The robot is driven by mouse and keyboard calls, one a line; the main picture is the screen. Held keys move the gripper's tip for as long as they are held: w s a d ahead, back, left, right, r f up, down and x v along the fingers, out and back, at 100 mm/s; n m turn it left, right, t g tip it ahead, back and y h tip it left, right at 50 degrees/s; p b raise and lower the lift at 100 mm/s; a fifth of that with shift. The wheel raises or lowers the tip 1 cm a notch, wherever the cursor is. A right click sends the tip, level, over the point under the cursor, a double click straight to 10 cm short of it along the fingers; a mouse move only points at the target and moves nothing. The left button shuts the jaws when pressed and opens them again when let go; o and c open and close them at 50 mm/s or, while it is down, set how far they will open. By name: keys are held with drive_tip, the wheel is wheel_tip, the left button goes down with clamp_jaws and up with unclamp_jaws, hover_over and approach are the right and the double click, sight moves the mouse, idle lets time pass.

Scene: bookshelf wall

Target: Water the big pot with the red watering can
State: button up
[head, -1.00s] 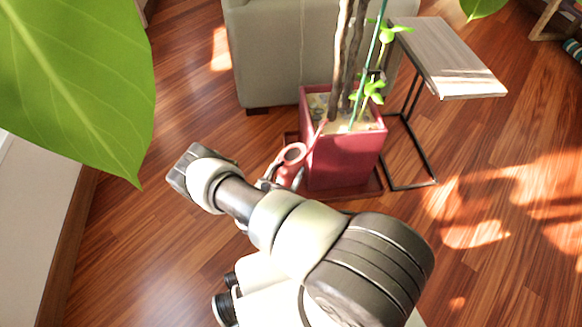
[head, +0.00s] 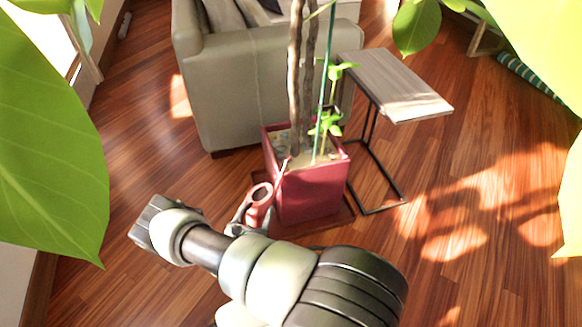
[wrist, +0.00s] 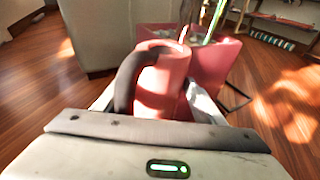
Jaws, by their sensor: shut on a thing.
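The big pot (head: 312,192) is a square, dark red planter with soil and thin trunks. It stands on a flat tray on the floor, in front of the sofa. The red watering can (head: 259,208) is at the pot's left side, with its spout reaching up to the pot's near rim; I cannot tell whether the tip is over the soil. In the wrist view the can (wrist: 163,85) fills the middle, its dark handle towards the left, with the pot (wrist: 212,60) behind it. My gripper (wrist: 158,98) is shut on the can, one finger on each side.
A grey sofa (head: 235,85) stands behind the pot. A small wooden side table (head: 400,85) on a black frame is to its right. Large green leaves (head: 45,150) hang close at both sides of the head view. Open wooden floor (head: 450,200) lies at the right.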

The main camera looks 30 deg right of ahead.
sight(256, 203)
drive_tip(key=shift+w+a+r+p, duration=0.1)
drive_tip(key=shift+r+p, duration=0.6)
drive_tip(key=shift+s+r+g+y+p, duration=0.2)
drive_tip(key=shift+r+p, duration=0.3)
drive_tip(key=shift+p, duration=0.3)
drive_tip(key=shift+s+r+g+y+p, duration=0.1)
drive_tip(key=shift+r+y+p, duration=0.1)
drive_tip(key=shift+r+p, duration=0.45)
drive_tip(key=shift+d+f, duration=0.2)
drive_tip(key=shift+w+r, duration=0.1)
drive_tip(key=shift+r, duration=0.05)
drive_tip(key=shift+r+m+g+y+p, duration=0.3)
drive_tip(key=shift+r+p, duration=0.5)
drive_tip(key=shift+p, duration=0.8)
drive_tip(key=shift+r+p, duration=0.9)
drive_tip(key=shift+p, duration=0.45)
drive_tip(key=shift+g+y, duration=0.3)
